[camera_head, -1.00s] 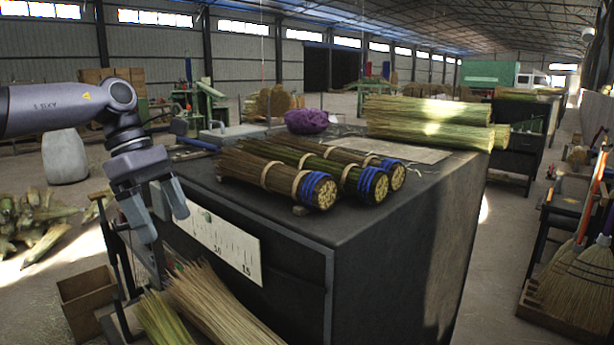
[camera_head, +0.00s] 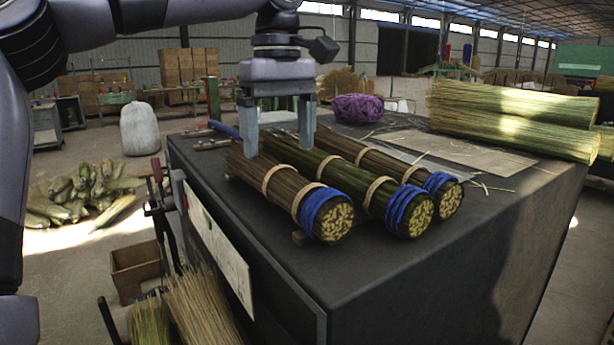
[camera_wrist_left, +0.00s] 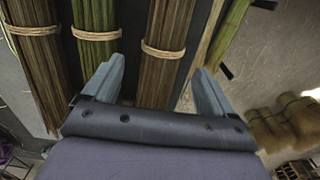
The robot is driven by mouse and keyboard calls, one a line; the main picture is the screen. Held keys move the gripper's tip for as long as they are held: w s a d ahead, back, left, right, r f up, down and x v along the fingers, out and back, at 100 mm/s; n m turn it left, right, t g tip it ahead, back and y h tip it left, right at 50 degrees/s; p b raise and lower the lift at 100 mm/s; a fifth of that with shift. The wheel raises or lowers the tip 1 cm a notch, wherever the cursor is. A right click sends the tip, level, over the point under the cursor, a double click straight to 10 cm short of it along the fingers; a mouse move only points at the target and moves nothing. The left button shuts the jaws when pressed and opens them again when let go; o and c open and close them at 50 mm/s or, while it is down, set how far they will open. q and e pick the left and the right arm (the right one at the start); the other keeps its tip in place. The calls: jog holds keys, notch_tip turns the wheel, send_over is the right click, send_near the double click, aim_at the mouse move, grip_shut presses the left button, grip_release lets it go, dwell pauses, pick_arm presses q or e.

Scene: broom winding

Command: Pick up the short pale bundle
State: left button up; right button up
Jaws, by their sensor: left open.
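Three bundles lie side by side on the dark bench, each with a tan tie and blue binding at its cut end. The nearest, left bundle (camera_head: 285,190) is straw-brown, the middle one (camera_head: 345,180) greener, the far one (camera_head: 378,163) brown. Which is the short pale one is not certain. My left gripper (camera_head: 278,150) is open, pointing down over the rear part of the left bundle. In the left wrist view that bundle (camera_wrist_left: 168,55) shows between the open fingers (camera_wrist_left: 160,72), not gripped. The green bundle (camera_wrist_left: 97,38) lies left of them. My right gripper is not in view.
Long straw sheaves (camera_head: 510,115) lie at the bench's back right, and a purple bundle (camera_head: 358,107) at the back. Loose stalks stand below the bench's left edge (camera_head: 200,305). The bench top's front right (camera_head: 480,230) is clear.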

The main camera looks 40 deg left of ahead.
pick_arm(q)
jog(key=f, duration=0.4)
jog(key=a+f, duration=0.1)
jog(key=f, duration=0.2)
jog(key=c, duration=1.1)
